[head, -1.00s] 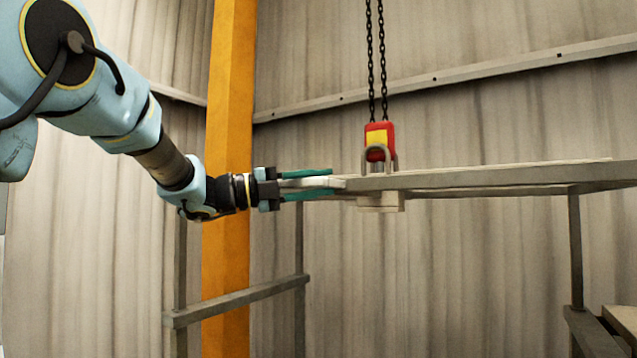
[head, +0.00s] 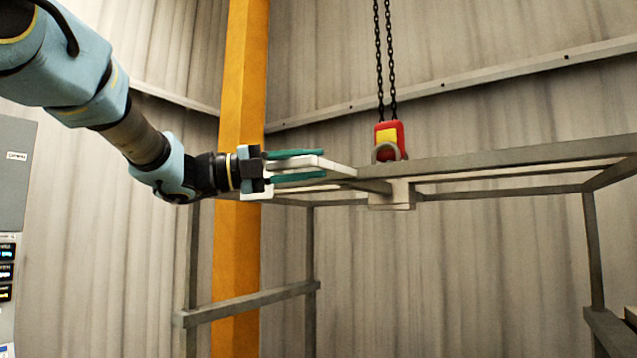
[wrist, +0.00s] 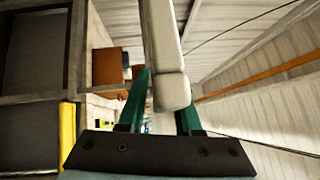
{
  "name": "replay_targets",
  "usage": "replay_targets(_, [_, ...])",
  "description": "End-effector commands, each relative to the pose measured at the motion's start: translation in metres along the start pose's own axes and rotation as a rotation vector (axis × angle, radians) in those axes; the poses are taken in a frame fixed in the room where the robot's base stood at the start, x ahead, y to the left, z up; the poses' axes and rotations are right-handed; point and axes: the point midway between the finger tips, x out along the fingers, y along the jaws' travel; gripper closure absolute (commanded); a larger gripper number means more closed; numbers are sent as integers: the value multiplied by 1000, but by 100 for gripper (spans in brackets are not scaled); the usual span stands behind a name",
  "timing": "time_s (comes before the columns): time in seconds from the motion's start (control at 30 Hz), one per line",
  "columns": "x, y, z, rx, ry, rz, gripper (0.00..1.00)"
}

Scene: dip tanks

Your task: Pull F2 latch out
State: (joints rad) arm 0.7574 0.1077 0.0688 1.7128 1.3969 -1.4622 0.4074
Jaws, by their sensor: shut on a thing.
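My gripper (head: 322,164) reaches in from the left in the head view, with its green fingers level, one above and one below a pale bar (head: 338,168). It is shut on this bar, which I take to be the latch; no label on it can be read. The finger contact is partly hidden.
A red and yellow hoist block (head: 389,138) hangs on two chains above the frame, its grey shackle at the frame bar. An orange column (head: 243,70) stands behind my wrist. A grey cabinet (head: 15,185) is at the far left. Below the frame, the space between its legs looks open.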

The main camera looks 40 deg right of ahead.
Motion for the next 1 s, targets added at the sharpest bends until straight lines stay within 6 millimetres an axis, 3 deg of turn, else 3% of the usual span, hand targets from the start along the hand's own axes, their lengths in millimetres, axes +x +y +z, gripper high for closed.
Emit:
replay_targets(0.03, [-1,-9,-2,12,-1,-14,100])
replay_targets(0.3, [-1,-10,-1,11,-2,-13,100])
replay_targets(0.33, [-1,-10,-1,11,-2,-13,66])
replay_targets(0.5, [0,-8,-1,8,-2,-12,47])
replay_targets(0.83, [-2,-4,-1,3,-3,-7,45])
replay_targets(1.0, [-21,-1,0,5,-6,-6,45])
